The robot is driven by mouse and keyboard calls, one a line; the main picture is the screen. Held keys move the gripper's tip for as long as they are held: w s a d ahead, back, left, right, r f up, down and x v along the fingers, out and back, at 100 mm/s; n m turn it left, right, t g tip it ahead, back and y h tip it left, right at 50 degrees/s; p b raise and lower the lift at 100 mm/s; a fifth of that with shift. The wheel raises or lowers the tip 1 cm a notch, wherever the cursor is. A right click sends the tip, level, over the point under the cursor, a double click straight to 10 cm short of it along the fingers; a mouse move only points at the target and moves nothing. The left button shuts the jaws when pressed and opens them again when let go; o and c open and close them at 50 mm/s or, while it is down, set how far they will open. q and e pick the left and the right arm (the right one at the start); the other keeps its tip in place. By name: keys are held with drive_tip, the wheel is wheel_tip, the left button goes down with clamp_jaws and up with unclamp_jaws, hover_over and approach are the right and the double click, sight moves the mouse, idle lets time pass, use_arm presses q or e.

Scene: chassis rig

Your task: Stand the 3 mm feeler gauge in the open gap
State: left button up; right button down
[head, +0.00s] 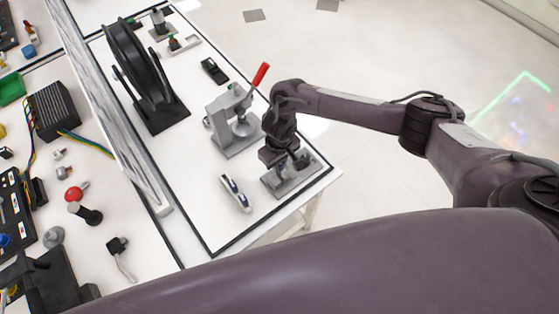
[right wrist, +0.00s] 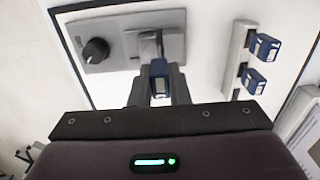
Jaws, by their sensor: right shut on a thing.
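My right gripper (right wrist: 159,84) is shut on a feeler gauge with a blue, white-labelled top (right wrist: 158,68). In the head view the right gripper (head: 283,158) is over the grey gap fixture (head: 290,185) near the table's right corner. The fixture (right wrist: 110,22) has a black knob (right wrist: 96,50) and a raised grey block (right wrist: 149,44). The held gauge is at the near side of that block. Its lower end is hidden, so I cannot tell whether it is in the gap. Its size mark is unreadable. My left gripper is not in view.
A light rack (right wrist: 236,62) with two blue gauges (right wrist: 265,47) stands beside the fixture; it also shows in the head view (head: 236,195). The table edge is near on the right.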

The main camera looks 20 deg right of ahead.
drive_tip(key=shift+f+b, duration=0.95)
drive_tip(key=shift+f, duration=0.85)
drive_tip(key=shift+f, duration=0.25)
drive_tip(key=c, duration=1.3)
unclamp_jaws()
drive_tip(key=shift+r, duration=0.1)
